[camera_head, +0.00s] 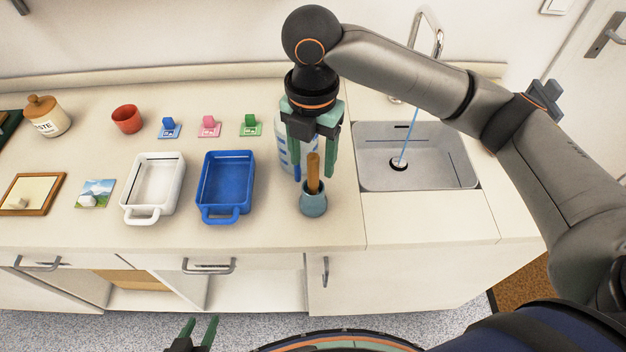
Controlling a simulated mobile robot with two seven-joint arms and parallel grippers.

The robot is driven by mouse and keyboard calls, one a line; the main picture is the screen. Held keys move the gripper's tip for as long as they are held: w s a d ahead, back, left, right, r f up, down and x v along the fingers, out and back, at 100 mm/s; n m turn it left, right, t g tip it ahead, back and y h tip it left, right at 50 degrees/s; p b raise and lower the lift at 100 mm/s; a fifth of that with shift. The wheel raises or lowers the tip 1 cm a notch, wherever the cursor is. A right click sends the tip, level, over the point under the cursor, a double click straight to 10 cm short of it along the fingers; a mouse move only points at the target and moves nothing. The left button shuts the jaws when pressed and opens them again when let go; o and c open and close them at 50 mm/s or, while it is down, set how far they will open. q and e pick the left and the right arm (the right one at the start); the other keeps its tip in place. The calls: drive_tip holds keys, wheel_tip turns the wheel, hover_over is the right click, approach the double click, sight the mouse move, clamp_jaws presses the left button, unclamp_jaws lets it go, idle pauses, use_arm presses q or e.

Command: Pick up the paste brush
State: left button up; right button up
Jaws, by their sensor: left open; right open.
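The paste brush (313,172) stands upright in a small blue-grey pot (313,203) near the front of the counter, left of the sink. Its wooden handle points up; its lower end is hidden in the pot. My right gripper (314,174) points down over it, open, with its green fingers on either side of the handle. I cannot tell whether they touch it. My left gripper (203,330) is low at the bottom edge, open and empty, in front of the counter.
A clear bottle with blue marks (283,150) stands just behind the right gripper. A blue tray (224,212) and a white tray (141,214) lie to the left. The sink (440,170) with running water is to the right. A paste jar (47,116), red cup (127,119) and prints stand further left.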

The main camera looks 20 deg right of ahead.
sight(313, 174)
drive_tip(key=shift+w+d+f, duration=0.1)
drive_tip(key=shift+w+f, duration=0.05)
drive_tip(key=shift+f, duration=1.25)
drive_tip(key=shift+w+d+f, duration=0.1)
drive_tip(key=shift+f, duration=1.25)
drive_tip(key=shift+c, duration=0.4)
clamp_jaws()
